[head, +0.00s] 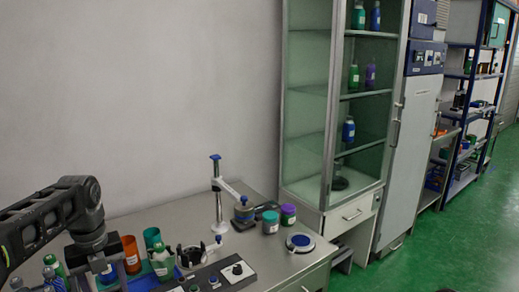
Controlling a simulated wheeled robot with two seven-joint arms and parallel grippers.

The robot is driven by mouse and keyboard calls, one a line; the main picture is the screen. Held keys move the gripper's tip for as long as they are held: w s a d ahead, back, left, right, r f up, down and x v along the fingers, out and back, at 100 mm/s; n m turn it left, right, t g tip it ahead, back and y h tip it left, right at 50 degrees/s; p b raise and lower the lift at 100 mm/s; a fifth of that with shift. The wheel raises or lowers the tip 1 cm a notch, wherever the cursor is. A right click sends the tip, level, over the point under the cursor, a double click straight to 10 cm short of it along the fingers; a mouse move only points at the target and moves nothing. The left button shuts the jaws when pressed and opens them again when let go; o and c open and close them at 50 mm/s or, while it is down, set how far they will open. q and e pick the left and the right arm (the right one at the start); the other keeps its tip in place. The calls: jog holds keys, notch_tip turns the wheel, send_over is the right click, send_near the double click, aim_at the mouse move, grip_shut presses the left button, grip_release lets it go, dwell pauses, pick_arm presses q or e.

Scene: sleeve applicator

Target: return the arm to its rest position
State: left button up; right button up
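My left arm (50,215) comes in from the left edge, black, and bends down at a joint near the wall. Its gripper (108,277) points down at the near left of the bench, beside an orange cup (131,254) and a green bottle (161,263). The fingers are small and dark, and I cannot tell whether they are open or shut, or whether they touch anything. My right gripper is not in view.
The bench (185,212) holds a post stand (218,195), a black clamp-like holder (200,253), a control box with a knob (238,270), teal (270,222) and purple (288,215) jars, and a round blue-centred plate (300,242). A glass cabinet (305,130) stands behind.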

pick_arm(q)
jog(key=s+d+f+n+h, duration=0.1)
jog(key=d+f+n+h, duration=0.1)
jog(key=d+f+n, duration=0.9)
jog(key=s+d+f+n+h, duration=0.15)
jog(key=d+f, duration=0.55)
jog(key=f, duration=1)
jog(key=s+d+f+n, duration=0.5)
jog(key=s+f+n, duration=0.1)
jog(key=s+n, duration=0.3)
jog(key=s+d+f+n, duration=0.5)
jog(key=s+f+n, duration=0.2)
jog(key=s, duration=0.3)
jog(key=shift+s+d+n+t+h, duration=0.15)
jog(key=shift+s+n+t+h, duration=0.15)
jog(key=shift+n, duration=0.55)
jog(key=shift+w+f, duration=0.1)
